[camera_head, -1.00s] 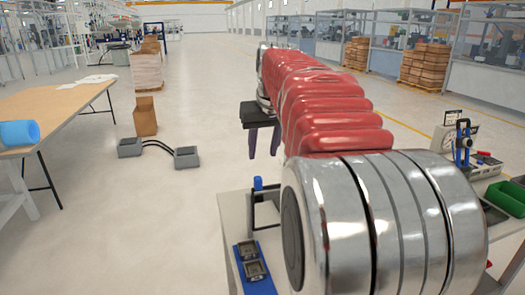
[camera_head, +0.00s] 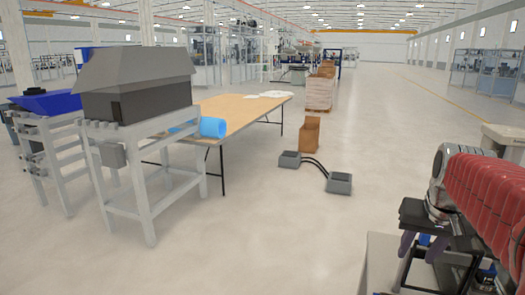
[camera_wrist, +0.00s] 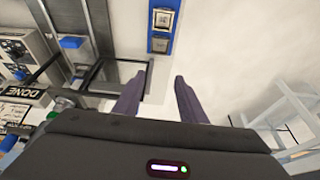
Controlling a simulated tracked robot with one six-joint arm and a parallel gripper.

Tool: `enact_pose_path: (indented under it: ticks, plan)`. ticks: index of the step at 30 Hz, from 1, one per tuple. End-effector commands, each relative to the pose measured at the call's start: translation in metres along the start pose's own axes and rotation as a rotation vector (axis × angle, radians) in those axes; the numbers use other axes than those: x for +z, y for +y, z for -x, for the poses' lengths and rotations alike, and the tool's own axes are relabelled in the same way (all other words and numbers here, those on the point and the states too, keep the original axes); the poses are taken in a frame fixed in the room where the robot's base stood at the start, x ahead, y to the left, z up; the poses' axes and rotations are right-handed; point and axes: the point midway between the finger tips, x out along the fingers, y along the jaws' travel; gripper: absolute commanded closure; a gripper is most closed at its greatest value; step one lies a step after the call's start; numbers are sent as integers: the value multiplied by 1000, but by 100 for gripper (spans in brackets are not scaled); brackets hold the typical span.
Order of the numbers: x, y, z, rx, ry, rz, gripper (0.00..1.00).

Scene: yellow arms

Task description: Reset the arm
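My arm, with a red ribbed sleeve and chrome joints, reaches in from the lower right of the head view. My gripper (camera_head: 418,250) hangs at its far end, dark with two purple-grey fingers pointing down. In the wrist view my gripper (camera_wrist: 160,78) has its fingers apart, with only pale floor and a bench edge seen between them. It is open and holds nothing.
Past the fingertips lies a blue tray (camera_wrist: 151,42) with metal parts. A dark frame (camera_wrist: 112,78) and a DONE label (camera_wrist: 24,92) are left of the gripper. A grey machine (camera_head: 140,95) and wooden-topped table (camera_head: 240,112) stand left; open floor lies between.

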Motion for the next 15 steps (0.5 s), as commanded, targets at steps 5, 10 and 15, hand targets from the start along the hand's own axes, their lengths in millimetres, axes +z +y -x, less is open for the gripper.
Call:
enact_pose_path:
  ticks: [5,10,15]
  plan:
    - [49,-31,-3,-16,6,50,62]
    - [93,-55,-6,-34,14,100,62]
    - [136,-75,-8,-55,28,159,62]
